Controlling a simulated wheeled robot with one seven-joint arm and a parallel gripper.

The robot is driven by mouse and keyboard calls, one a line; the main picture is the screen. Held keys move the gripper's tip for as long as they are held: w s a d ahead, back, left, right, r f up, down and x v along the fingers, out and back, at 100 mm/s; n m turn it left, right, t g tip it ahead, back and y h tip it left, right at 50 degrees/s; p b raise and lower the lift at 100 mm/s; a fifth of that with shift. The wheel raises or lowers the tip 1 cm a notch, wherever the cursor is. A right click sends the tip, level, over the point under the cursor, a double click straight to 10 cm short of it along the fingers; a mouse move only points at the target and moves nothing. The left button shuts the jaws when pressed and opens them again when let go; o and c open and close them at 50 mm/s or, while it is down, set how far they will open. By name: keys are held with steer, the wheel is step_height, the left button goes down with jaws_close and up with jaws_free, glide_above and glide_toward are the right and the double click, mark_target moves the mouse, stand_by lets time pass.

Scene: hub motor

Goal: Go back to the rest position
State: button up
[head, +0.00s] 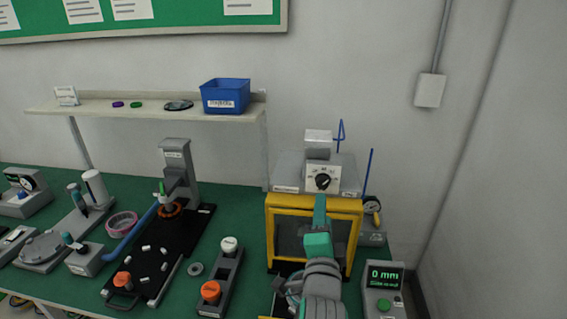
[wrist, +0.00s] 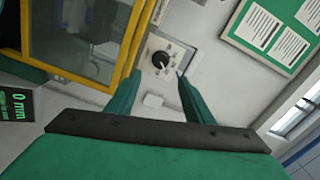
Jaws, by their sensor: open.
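My gripper (head: 320,203) is raised in front of the yellow-framed machine (head: 311,203), just below its black dial knob (head: 323,181) in the head view. In the wrist view my gripper (wrist: 157,76) shows two green fingers spread apart with nothing between them. The dial knob (wrist: 160,60) sits beyond the fingertips on a light panel, and the fingers look clear of it. The yellow frame (wrist: 138,35) and its window lie to the left in the wrist view. My arm hides the lower part of the machine in the head view.
A gauge reading 0 mm (head: 384,274) stands right of my arm. Left are a grey holder with an orange knob (head: 211,292), a black press (head: 176,168) and several fixtures on the green bench. A shelf (head: 150,108) carries a blue bin (head: 225,95).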

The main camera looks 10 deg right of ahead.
steer(key=s+a+f+n+y, duration=0.1)
steer(key=s+a+f+n, duration=0.3)
steer(key=f, duration=0.4)
steer(key=s+a+f+n+y, duration=0.1)
steer(key=s+a+f+n, duration=0.15)
steer(key=s+f, duration=0.45)
steer(key=s+a+f+n+y, duration=0.15)
steer(key=s+f+n, duration=0.3)
steer(key=f, duration=0.45)
steer(key=s+a+f+n, duration=0.2)
steer(key=s+a, duration=0.1)
steer(key=s, duration=0.5)
steer(key=s+a+f+n+g+y, duration=0.1)
steer(key=s+a+f+n, duration=0.1)
steer(key=s, duration=0.6)
steer(key=s+a+f+n, duration=0.2)
steer(key=s+a, duration=0.3)
steer(key=s, duration=0.3)
steer(key=shift+s+f+n+g+y, duration=0.15)
steer(key=shift+s+n+g+y, duration=0.2)
steer(key=shift+n, duration=0.35)
steer(key=shift+w, duration=0.1)
